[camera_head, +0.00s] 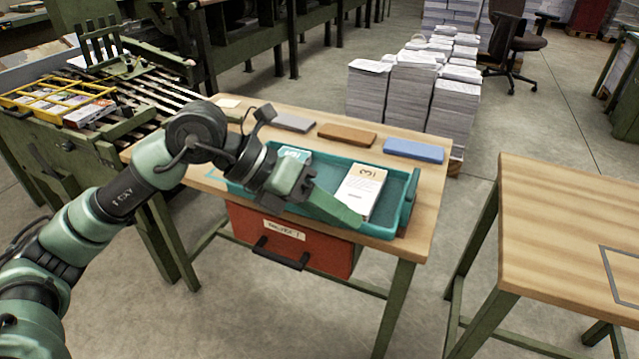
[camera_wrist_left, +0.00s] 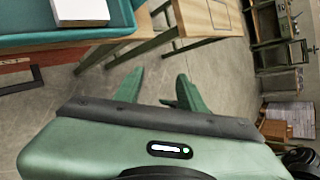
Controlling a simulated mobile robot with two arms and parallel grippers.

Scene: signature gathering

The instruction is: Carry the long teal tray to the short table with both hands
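The long teal tray (camera_head: 410,200) sits on a wooden table (camera_head: 425,228). Another wooden table (camera_head: 560,225), with a grey outlined rectangle, stands at right across a gap. My right gripper is out of view.
Grey (camera_head: 292,122), brown (camera_head: 347,134) and blue (camera_head: 413,150) blocks lie behind the tray. A red drawer (camera_head: 320,250) hangs below the table. Tall paper stacks (camera_head: 410,90) stand behind. A slatted bench with a yellow rack (camera_head: 58,97) is at left.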

